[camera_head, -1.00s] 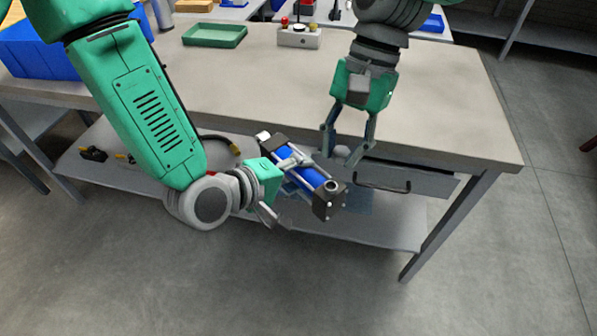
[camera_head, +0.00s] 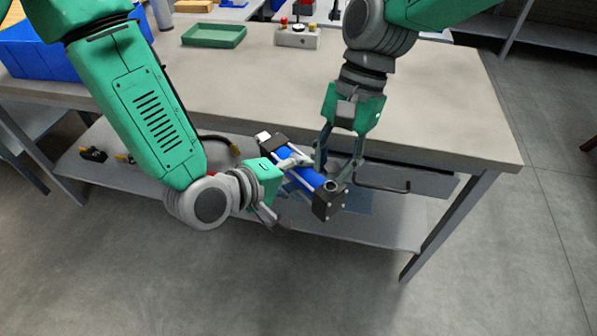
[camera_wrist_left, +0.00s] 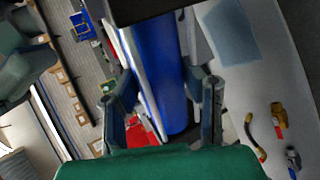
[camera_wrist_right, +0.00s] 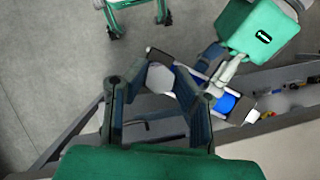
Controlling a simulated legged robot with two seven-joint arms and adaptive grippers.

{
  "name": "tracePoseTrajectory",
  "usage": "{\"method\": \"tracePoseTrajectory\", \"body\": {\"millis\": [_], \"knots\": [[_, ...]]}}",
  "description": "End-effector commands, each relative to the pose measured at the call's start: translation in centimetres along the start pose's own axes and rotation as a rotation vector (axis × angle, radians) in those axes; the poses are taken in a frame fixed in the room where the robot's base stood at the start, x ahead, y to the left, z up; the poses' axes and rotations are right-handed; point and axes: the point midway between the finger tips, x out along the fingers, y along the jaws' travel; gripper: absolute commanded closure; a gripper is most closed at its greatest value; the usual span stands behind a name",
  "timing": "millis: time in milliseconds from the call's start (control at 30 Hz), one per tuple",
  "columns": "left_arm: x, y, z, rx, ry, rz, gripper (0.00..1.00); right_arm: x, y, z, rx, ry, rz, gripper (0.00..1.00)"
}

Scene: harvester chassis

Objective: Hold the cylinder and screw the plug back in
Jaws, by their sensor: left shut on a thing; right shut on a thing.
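The cylinder (camera_head: 305,178) has a blue barrel, metal rods and black end blocks. My left gripper (camera_head: 285,188) is shut across its barrel and holds it tilted in front of the bench; the blue barrel (camera_wrist_left: 158,70) also shows between the fingers in the left wrist view. My right gripper (camera_head: 337,172) is just above the near black end block. In the right wrist view a grey faceted piece, apparently the plug (camera_wrist_right: 160,78), sits between its fingertips over that block. Whether it touches the port is unclear.
The workbench (camera_head: 440,110) stands behind, with a drawer handle (camera_head: 383,187) close to the right gripper and a lower shelf (camera_head: 380,232) beneath. A green tray (camera_head: 213,36), a blue bin (camera_head: 45,55) and a button box (camera_head: 298,37) are at the back. The floor in front is clear.

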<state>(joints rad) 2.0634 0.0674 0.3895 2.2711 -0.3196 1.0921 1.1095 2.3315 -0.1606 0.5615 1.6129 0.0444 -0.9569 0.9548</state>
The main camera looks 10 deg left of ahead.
Motion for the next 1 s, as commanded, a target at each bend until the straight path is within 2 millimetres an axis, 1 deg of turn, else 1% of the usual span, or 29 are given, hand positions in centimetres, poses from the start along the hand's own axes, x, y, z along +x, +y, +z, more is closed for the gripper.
{"method": "tracePoseTrajectory", "body": {"millis": [33,800,1000], "knots": [[0.02,0.36,-0.02,0.002,0.001,0.009,1.00,0.18,0.02,-0.06,0.000,0.000,0.001,1.00],[0.02,0.37,-0.01,0.002,0.001,0.009,1.00,0.00,0.09,-0.12,0.003,-0.001,0.007,1.00],[0.03,0.37,-0.01,0.002,0.001,0.009,1.00,0.73,0.13,-0.40,0.003,-0.002,0.009,1.00]]}}
